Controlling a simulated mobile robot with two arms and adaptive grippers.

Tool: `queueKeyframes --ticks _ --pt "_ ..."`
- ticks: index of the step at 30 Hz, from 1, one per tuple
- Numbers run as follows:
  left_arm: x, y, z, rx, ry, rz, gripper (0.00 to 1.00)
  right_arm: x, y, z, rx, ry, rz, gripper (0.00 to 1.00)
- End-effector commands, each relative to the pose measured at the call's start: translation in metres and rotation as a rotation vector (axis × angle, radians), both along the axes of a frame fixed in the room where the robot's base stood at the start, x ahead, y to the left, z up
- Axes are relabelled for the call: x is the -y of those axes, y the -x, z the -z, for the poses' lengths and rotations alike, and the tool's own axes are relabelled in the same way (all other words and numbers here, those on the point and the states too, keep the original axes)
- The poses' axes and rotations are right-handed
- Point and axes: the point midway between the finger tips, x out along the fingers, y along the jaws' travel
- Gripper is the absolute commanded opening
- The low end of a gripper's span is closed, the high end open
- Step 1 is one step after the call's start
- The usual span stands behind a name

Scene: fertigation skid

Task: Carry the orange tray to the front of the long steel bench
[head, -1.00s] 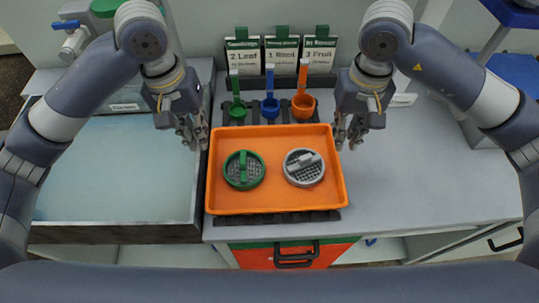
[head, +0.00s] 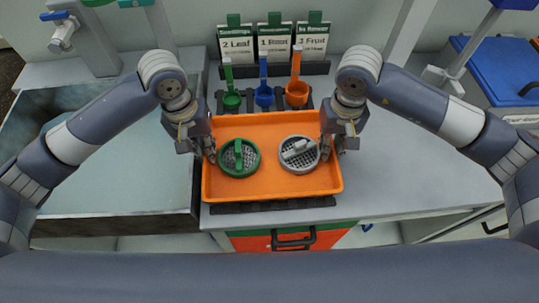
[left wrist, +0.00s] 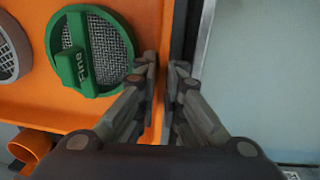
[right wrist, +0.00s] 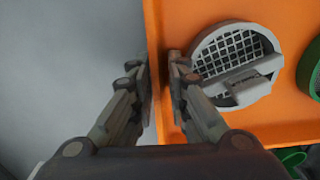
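The orange tray (head: 272,195) stands level on the bench in the head view, holding a round green sieve (head: 238,157) and a round grey sieve (head: 299,154). My left gripper (head: 210,153) is at the tray's left wall. In the left wrist view its fingers (left wrist: 163,80) stand either side of the wall, a narrow gap between them, beside the green sieve (left wrist: 92,50). My right gripper (head: 332,148) is at the right wall. In the right wrist view its fingers (right wrist: 159,80) straddle the orange rim with a small gap, near the grey sieve (right wrist: 235,62). Firm contact is not visible.
Green, blue and orange scoops (head: 264,95) stand in a dark rack behind the tray, with labelled cards (head: 274,42) behind them. A sink basin (head: 120,165) lies left. The grey bench (head: 410,180) is clear at right. An orange drawer (head: 290,240) is below the front edge.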

Motion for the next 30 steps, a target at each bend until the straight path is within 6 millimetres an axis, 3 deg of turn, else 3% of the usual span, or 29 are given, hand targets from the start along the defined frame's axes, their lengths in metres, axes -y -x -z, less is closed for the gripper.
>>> queueKeyframes --ticks 11,12,14,30 --pt "0.0008 0.0002 0.0055 0.0 0.0 0.0 0.08 0.0 0.0002 0.0052 -0.001 0.0 0.0 0.16" --pt "0.0007 0.0002 0.0054 0.0 0.0 0.0 0.02 0.0 0.0002 0.0051 0.0 0.0 0.0 0.09" --pt "0.0008 0.0002 0.0052 0.0 0.0 0.0 0.0 -0.0001 0.0002 0.0051 0.0 0.0 0.0 0.0" --pt "0.0008 -0.0001 -0.0009 0.001 0.001 0.001 0.0 0.0004 -0.0001 -0.0006 0.001 0.002 0.001 0.0"
